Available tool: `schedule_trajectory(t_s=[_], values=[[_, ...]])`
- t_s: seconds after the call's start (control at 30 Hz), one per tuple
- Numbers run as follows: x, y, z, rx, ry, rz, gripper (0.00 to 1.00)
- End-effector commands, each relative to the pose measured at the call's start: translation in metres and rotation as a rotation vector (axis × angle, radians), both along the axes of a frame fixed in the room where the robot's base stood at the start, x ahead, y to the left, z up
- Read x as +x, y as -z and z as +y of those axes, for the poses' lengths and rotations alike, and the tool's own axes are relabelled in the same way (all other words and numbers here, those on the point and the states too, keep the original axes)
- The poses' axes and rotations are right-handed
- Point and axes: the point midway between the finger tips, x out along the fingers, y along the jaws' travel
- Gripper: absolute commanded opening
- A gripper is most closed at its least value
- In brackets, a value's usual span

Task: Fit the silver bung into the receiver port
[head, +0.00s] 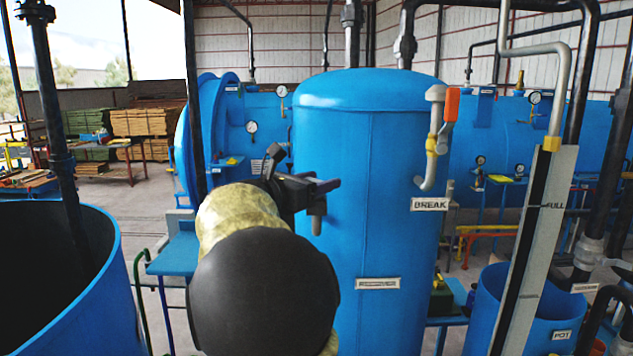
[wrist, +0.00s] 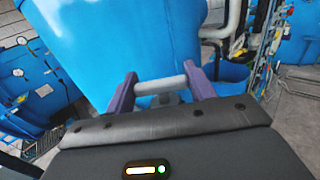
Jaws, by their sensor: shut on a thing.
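My gripper (head: 322,188) is in front of the tall blue tank (head: 363,130) in the head view. In the wrist view, the two purple fingers of my gripper (wrist: 162,86) are shut on a grey cylinder, which looks like the silver bung (wrist: 160,86). It lies crosswise between the fingers. In the head view the lower part of the bung (head: 317,222) hangs below the fingers. The tank also fills the upper middle of the wrist view (wrist: 120,45). I cannot make out the receiver port; my arm hides part of the tank's front.
An open blue vat (head: 118,290) stands at the lower left. A smaller blue pot (head: 545,305) and a FULL gauge board (head: 535,240) stand at the right. A pipe with an orange handle (head: 451,104) is beside the tank, above a BREAK sign (head: 430,204).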

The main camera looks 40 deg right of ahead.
Motion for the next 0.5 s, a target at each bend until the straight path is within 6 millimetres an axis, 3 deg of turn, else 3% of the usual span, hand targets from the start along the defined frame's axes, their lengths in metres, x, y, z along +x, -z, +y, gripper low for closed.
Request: schedule_trajectory(t_s=[0.17, 0.2, 0.3, 0.5], values=[[0.0000, 0.0044, 0.0000, 0.000, 0.000, 0.000, 0.30], [0.0000, 0.0032, 0.0000, 0.000, 0.000, 0.000, 0.62], [0.0000, 0.0031, 0.0000, 0.000, 0.000, 0.000, 0.80], [0.0000, 0.0031, 0.0000, 0.000, 0.000, 0.000, 0.80]])
